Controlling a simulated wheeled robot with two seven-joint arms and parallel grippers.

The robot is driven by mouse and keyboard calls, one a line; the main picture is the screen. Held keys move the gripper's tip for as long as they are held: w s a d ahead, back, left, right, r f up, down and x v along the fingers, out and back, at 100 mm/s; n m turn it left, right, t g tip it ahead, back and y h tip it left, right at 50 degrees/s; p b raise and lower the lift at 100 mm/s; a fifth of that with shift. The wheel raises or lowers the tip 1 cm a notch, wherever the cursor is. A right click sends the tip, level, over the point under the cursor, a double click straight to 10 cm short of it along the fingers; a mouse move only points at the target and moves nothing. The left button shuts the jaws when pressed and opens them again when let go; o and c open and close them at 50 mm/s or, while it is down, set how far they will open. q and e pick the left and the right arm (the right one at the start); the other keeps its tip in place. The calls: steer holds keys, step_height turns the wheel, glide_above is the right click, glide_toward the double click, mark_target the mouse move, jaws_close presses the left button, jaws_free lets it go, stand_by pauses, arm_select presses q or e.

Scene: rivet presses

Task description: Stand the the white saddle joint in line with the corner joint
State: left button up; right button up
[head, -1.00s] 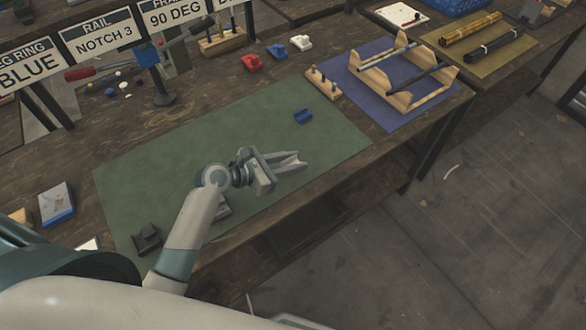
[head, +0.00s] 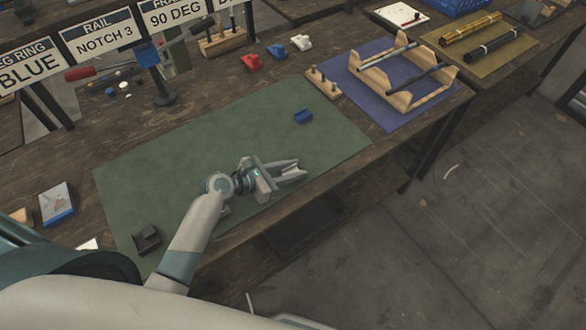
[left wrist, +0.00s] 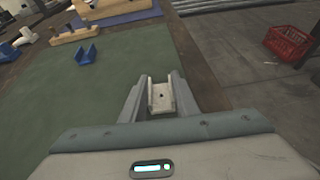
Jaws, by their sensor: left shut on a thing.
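My left gripper (head: 291,172) is shut on a pale, whitish channel-shaped saddle joint, low over the front right part of the green mat. In the left wrist view the white saddle joint (left wrist: 161,97) sits between the two fingers (left wrist: 153,100), its open channel facing up. I cannot tell whether it touches the mat. A blue joint (head: 303,116) lies on the mat beyond the gripper; it also shows in the left wrist view (left wrist: 86,54). A dark joint (head: 147,239) is at the mat's near left corner. I cannot tell which is the corner joint. My right gripper is out of view.
The green mat (head: 200,150) is mostly clear, with the bench edge close in front. Red (head: 251,62), blue (head: 277,51) and white (head: 301,42) pieces lie behind. A pegged wooden block (head: 323,84) and a wooden rack (head: 400,98) stand at the right.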

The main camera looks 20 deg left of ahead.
arm_select(q)
steer(key=o, duration=1)
steer(key=shift+f, duration=0.1)
steer(key=shift+s+r, duration=0.1)
steer(key=shift+r, duration=0.1)
steer(key=b+v, duration=0.1)
steer(key=v, duration=1.1)
steer(key=shift+b, duration=0.35)
